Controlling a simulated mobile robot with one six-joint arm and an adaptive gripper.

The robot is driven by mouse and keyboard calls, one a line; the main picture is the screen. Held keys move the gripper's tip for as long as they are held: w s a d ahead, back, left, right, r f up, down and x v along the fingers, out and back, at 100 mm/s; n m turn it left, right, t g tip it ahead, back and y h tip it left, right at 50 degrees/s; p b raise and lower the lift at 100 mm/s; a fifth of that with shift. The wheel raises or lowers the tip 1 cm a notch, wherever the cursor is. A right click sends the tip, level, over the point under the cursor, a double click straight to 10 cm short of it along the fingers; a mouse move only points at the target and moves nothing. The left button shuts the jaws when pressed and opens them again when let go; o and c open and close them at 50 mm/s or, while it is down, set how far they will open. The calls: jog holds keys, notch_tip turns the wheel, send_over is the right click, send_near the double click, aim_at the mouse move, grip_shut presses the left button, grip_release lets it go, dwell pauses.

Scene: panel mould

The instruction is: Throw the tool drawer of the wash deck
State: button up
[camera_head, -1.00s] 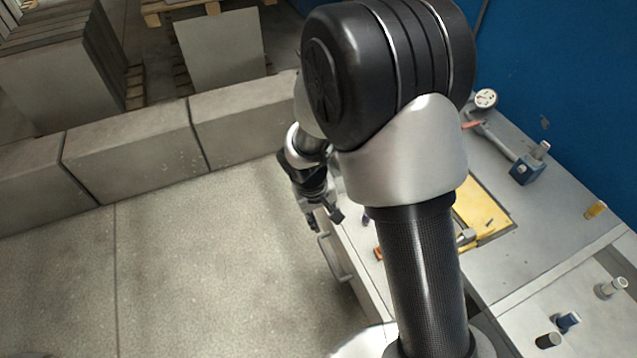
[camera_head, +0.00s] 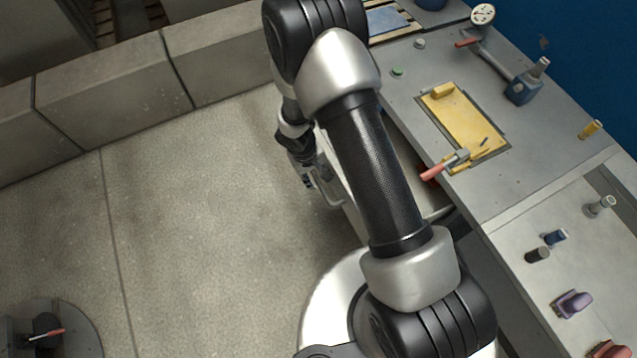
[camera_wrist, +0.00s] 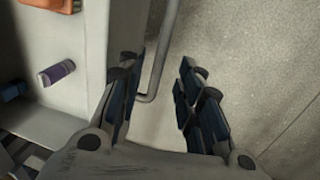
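The wash deck (camera_head: 545,200) is a grey bench along the right in the head view. Its tool drawer (camera_head: 347,212) stands pulled out from the deck's left side, partly hidden behind my arm. The drawer's grey bar handle (camera_head: 326,190) faces the open floor. My gripper (camera_head: 308,178) is at the handle. In the wrist view, my gripper (camera_wrist: 160,100) is open, and the handle (camera_wrist: 156,62) lies between its fingers, closer to the left finger and clear of the right one. A purple cylinder (camera_wrist: 57,73) and a blue one (camera_wrist: 14,90) lie left of the drawer front.
A yellow plate (camera_head: 462,122) is set in the deck, with a red-handled tool (camera_head: 446,166) at its edge. A blue clamp-like fixture (camera_head: 522,90) stands behind it. Low concrete blocks (camera_head: 110,95) line the far left. The floor (camera_head: 190,230) left of the drawer is clear.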

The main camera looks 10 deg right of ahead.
aim_at(319, 184)
jog(key=f, duration=0.1)
jog(key=f+b, duration=0.1)
jog(key=f, duration=0.1)
jog(key=d+f, duration=0.1)
jog(key=shift+w+f, duration=0.1)
jog(key=shift+f, duration=0.3)
jog(key=shift+a, duration=0.1)
grip_shut()
dwell(0.4)
